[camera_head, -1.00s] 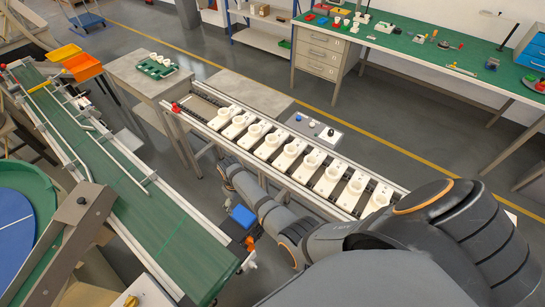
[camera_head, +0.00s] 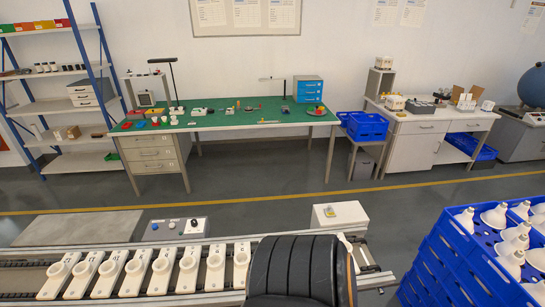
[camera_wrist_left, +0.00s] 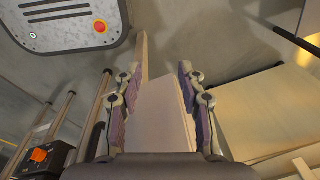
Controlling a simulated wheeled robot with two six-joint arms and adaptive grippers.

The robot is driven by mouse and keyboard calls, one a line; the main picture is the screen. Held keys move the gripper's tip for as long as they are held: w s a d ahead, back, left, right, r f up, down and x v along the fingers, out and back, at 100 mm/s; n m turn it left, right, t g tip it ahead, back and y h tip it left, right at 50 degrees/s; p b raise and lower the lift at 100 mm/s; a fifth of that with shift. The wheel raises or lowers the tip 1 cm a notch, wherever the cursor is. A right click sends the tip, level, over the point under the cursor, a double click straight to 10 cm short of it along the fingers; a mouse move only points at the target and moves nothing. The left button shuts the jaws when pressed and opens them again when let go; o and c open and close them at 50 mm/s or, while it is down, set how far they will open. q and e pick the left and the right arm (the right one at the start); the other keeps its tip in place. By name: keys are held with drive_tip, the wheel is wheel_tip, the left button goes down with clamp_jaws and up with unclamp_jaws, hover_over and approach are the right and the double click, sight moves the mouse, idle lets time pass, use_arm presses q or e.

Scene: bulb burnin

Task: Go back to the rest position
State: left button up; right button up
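My left gripper (camera_wrist_left: 160,105) shows in the left wrist view with its two padded fingers apart. A pale flat surface shows between and beyond the fingers; I see nothing clamped. In the head view neither gripper is in sight. The conveyor carries a row of several white socket holders (camera_head: 160,270).
A blue crate stack (camera_head: 465,262) holding several white bulbs stands at the lower right. A control box (camera_head: 175,229) and a white box (camera_head: 340,216) stand behind the conveyor. A green-topped workbench (camera_head: 230,118) is along the wall.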

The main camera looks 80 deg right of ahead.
drive_tip(key=shift+w, duration=0.15)
wheel_tip(320, 180, down, 8)
drive_tip(key=b, duration=0.7)
drive_tip(key=shift+b, duration=0.35)
drive_tip(key=shift+r, duration=0.1)
